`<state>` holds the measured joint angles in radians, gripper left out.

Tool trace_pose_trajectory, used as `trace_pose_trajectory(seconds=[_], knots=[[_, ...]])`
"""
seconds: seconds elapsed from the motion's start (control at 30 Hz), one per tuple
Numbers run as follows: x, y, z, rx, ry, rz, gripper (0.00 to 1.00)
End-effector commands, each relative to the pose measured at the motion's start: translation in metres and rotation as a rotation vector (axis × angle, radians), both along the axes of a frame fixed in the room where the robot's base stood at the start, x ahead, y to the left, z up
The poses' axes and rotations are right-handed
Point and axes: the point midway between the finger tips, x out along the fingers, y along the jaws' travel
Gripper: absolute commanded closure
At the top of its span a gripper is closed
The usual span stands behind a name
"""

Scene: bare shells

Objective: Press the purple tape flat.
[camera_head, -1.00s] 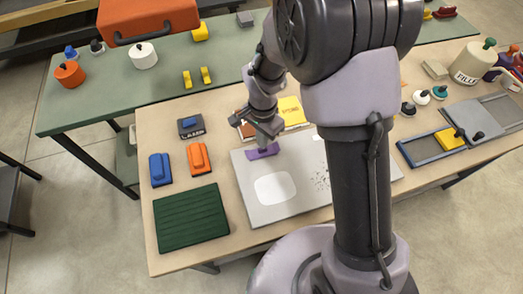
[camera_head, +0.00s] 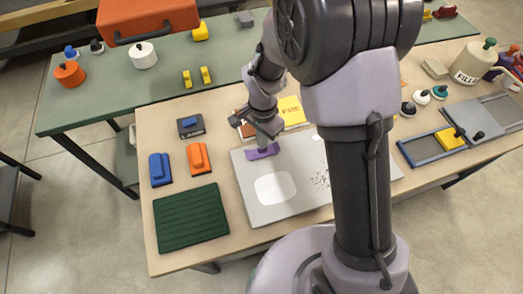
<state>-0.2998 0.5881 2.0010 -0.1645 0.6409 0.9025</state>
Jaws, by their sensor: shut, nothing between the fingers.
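The purple tape (camera_head: 262,152) lies near the far edge of the grey board (camera_head: 262,213), as a short strip. My gripper (camera_head: 263,143) is shut, with its fingertips down at the tape's middle. The fingers seem to touch it, but I cannot tell how hard. The gripper hides part of the tape's far side. A white rounded patch (camera_head: 275,188) shows on the board just nearer than the tape.
Dark specks (camera_head: 321,179) lie on the board by my arm. A blue block (camera_head: 160,169), an orange block (camera_head: 198,158) and a green ribbed mat (camera_head: 191,218) are left of the board. A yellow box (camera_head: 292,111) stands behind it.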

Motion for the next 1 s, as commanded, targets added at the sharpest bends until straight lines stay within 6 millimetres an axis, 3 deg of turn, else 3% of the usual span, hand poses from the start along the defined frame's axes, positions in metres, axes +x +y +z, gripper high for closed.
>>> trace_pose_trajectory(seconds=[1.0], knots=[[0.000, 0.000, -0.015, 0.000, 0.000, 0.000, 1.00]])
